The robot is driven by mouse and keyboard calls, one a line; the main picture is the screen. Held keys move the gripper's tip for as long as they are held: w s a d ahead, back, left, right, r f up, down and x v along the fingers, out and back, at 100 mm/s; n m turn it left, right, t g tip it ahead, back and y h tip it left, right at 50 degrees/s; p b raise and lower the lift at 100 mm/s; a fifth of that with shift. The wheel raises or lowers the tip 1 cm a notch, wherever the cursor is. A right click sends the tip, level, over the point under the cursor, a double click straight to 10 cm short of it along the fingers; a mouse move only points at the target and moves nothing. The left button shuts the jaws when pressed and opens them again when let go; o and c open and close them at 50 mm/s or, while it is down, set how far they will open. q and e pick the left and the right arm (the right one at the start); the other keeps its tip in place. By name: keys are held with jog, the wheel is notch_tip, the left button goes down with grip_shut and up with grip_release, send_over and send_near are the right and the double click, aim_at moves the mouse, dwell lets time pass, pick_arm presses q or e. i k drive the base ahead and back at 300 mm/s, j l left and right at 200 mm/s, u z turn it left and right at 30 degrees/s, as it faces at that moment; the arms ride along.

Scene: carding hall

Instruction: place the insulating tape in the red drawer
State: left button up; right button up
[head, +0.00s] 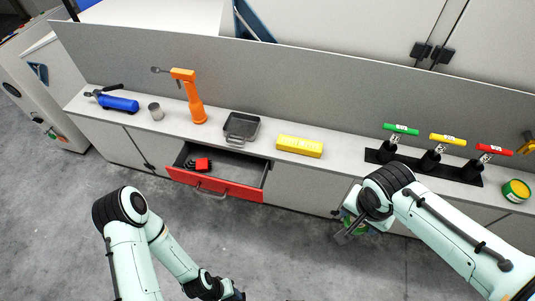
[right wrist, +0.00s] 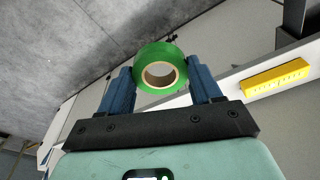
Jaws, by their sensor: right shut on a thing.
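The green roll of insulating tape (right wrist: 160,51) is between the two blue fingers of my right gripper (right wrist: 159,88) in the right wrist view. My right gripper is shut on it, with its round hole facing the camera. In the head view the right gripper (head: 348,232) hangs in front of the counter, right of the drawer, and mostly hides the tape. The red drawer (head: 216,189) stands pulled open below the counter. A red and black item (head: 201,164) lies in its left part. My left gripper (head: 234,294) is at the bottom edge, its fingers cut off.
The counter (head: 345,150) holds a blue cylinder (head: 118,103), metal cup (head: 155,112), orange tool (head: 196,108), dark tray (head: 241,128) and yellow box (head: 299,146). A rack with green, yellow and red handles (head: 495,149) and a green-yellow roll (head: 516,190) are at right.

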aim_at(242, 176)
jog(key=i+j, duration=0.15)
jog(key=j, duration=0.25)
jog(key=i+j, duration=0.15)
jog(key=j, duration=0.25)
jog(key=i+j, duration=0.15)
jog(key=j, duration=0.2)
jog(key=i+j, duration=0.15)
jog(key=j, duration=0.25)
jog(key=z, duration=0.05)
